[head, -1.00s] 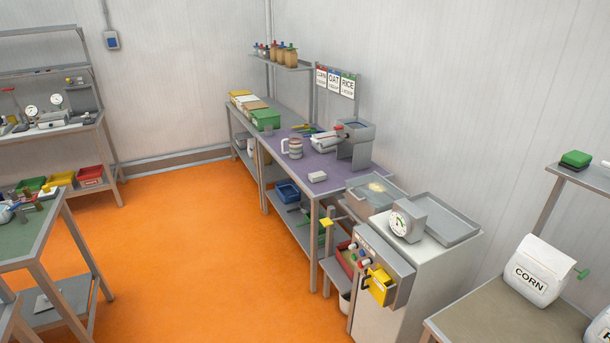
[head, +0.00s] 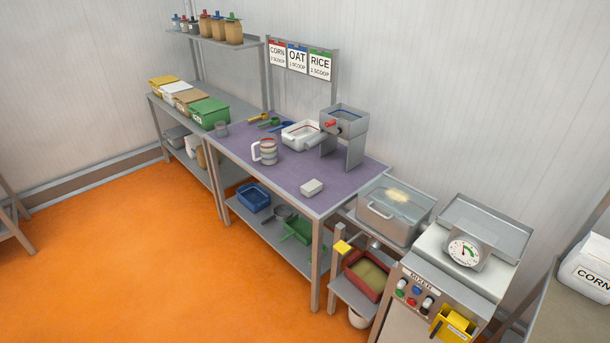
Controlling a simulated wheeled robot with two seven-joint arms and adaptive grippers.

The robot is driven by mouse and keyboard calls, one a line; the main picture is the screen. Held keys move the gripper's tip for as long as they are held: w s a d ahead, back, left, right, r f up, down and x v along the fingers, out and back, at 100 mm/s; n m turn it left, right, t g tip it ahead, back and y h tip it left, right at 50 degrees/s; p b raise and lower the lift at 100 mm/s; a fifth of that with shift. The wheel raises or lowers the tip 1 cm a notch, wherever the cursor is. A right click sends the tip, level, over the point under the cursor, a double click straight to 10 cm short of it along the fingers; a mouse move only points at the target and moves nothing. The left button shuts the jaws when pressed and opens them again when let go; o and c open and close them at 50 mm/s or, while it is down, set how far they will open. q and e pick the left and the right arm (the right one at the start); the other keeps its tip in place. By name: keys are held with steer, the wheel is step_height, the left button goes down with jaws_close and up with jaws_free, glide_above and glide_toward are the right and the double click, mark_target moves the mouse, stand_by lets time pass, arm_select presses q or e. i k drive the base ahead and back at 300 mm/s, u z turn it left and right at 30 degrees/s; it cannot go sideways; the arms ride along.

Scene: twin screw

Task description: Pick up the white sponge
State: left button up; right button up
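The white sponge (head: 312,188) is a small pale block. It lies flat on the purple top of the metal table (head: 287,170), near the front edge and the right end. Nothing touches it, and the surface around it is clear. Neither of my grippers shows in the head view.
A striped mug (head: 267,152), a white tub (head: 301,135) and a metal hopper stand (head: 344,135) are behind the sponge. A clear-lidded box (head: 396,210) and a mixer machine with a dial (head: 464,251) stand to the right. The orange floor (head: 150,260) in front is open.

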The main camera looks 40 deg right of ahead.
mark_target(314, 186)
steer(key=z, duration=0.45)
steer(key=i, duration=1.3)
steer(key=z, duration=0.8)
